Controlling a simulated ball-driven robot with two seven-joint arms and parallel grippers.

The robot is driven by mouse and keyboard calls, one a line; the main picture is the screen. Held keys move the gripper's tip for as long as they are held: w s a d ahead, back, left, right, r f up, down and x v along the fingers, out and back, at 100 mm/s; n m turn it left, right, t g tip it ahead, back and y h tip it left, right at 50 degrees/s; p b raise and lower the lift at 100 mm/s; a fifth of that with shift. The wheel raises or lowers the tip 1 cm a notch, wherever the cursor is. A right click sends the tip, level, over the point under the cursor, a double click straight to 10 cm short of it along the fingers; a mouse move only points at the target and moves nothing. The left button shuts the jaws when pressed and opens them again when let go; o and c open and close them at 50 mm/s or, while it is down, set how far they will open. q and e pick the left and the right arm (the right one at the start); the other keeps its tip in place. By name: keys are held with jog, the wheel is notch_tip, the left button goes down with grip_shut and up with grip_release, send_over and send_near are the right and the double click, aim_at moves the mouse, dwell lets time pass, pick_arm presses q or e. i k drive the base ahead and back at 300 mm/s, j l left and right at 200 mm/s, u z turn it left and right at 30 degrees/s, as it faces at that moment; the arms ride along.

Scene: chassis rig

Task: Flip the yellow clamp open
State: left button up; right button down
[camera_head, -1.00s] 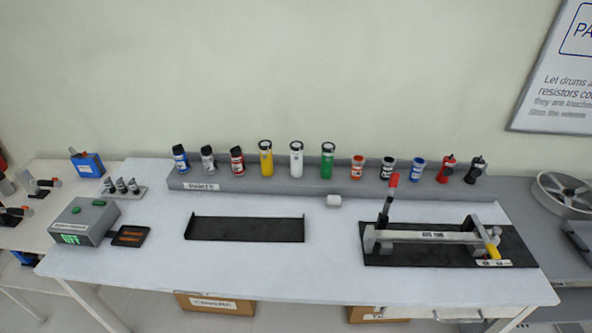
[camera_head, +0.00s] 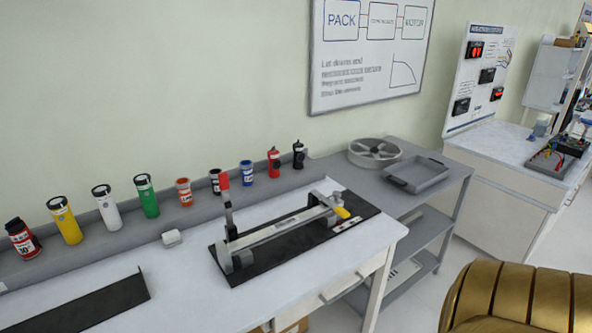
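The clamp rig is a grey bar fixture (camera_head: 283,228) on a black base plate (camera_head: 361,208) on the right part of the white table. A yellow-tipped clamp handle (camera_head: 342,212) sits at its right end, low and pointing toward the table's front edge. A red-tipped lever (camera_head: 223,181) stands upright at the fixture's left end. Neither of my grippers shows in the view. A gold ribbed shape at the lower right looks like part of my own body.
Several coloured cylinders stand along the grey shelf, among them a green one (camera_head: 147,196). A small white block (camera_head: 171,238) lies before it. A black tray (camera_head: 85,305) is at lower left. A grey side table with a wheel (camera_head: 375,152) and grey tray (camera_head: 417,175) adjoins on the right.

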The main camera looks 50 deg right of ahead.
aim_at(340, 211)
jog(key=z, duration=1.8)
